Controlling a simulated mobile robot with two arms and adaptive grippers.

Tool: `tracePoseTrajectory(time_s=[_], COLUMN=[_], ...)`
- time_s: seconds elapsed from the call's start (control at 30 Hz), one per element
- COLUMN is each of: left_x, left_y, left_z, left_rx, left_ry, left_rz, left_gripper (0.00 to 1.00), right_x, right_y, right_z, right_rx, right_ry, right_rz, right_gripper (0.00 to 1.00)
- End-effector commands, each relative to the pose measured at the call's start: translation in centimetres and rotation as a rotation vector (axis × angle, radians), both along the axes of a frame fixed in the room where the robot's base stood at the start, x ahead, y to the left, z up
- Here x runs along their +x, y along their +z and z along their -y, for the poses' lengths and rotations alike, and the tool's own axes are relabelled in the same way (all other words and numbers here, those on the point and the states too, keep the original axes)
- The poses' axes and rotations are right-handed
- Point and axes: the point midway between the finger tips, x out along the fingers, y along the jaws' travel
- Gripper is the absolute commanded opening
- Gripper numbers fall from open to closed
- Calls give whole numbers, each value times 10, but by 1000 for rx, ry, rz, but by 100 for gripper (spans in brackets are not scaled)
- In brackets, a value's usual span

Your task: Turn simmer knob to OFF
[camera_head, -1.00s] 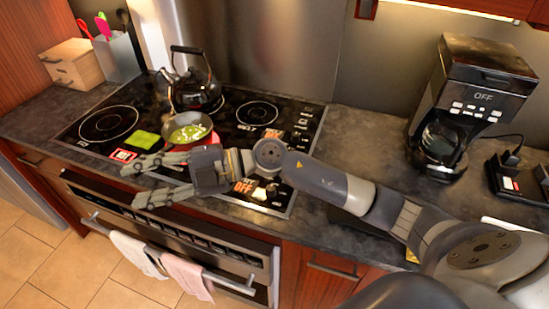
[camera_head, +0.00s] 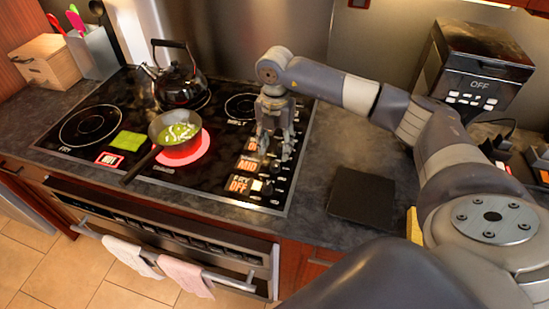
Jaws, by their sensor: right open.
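The black cooktop (camera_head: 75,153) has a column of small knobs along its right edge. The front knob (camera_head: 267,189) sits beside a lit OFF label (camera_head: 238,184), and a MID label (camera_head: 248,165) is lit behind it. I cannot read which knob is simmer. My right gripper (camera_head: 275,151) points down over the knob column, behind the front knob, with its fingers apart. It hides the knobs there, and I cannot tell whether it touches one. My left gripper is out of view.
A pan (camera_head: 174,131) with food sits on a glowing red burner (camera_head: 183,158), its handle toward the front. A kettle (camera_head: 181,83) stands behind it. A coffee maker (camera_head: 480,75) is at the right. The counter beside the cooktop holds a dark flat pad (camera_head: 363,196).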

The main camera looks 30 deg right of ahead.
Motion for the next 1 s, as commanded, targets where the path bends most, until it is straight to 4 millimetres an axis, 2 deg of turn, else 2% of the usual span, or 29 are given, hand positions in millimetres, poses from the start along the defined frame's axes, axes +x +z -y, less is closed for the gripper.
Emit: tracePoseTrajectory(time_s=[0.03,0.2,0.33,0.5,0.73,0.77,0.93,1.0], left_x=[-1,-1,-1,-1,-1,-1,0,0], left_y=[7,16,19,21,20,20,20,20], left_z=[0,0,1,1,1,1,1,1], left_rx=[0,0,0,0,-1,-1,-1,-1], left_ry=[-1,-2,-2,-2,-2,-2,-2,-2], left_rz=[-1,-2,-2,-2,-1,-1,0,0], left_gripper=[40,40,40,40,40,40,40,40], right_x=[-2,-2,0,0,0,0,0,0], right_y=[-9,-39,-56,-65,-66,-66,-66,-66], right_z=[0,-1,-1,-1,-1,-1,-1,-1], right_rx=[0,2,2,3,3,3,3,3], right_ry=[1,2,1,3,3,3,3,3], right_rz=[-6,-5,-1,0,1,1,1,1], right_gripper=[44,44,44,44,44,42,3,0])
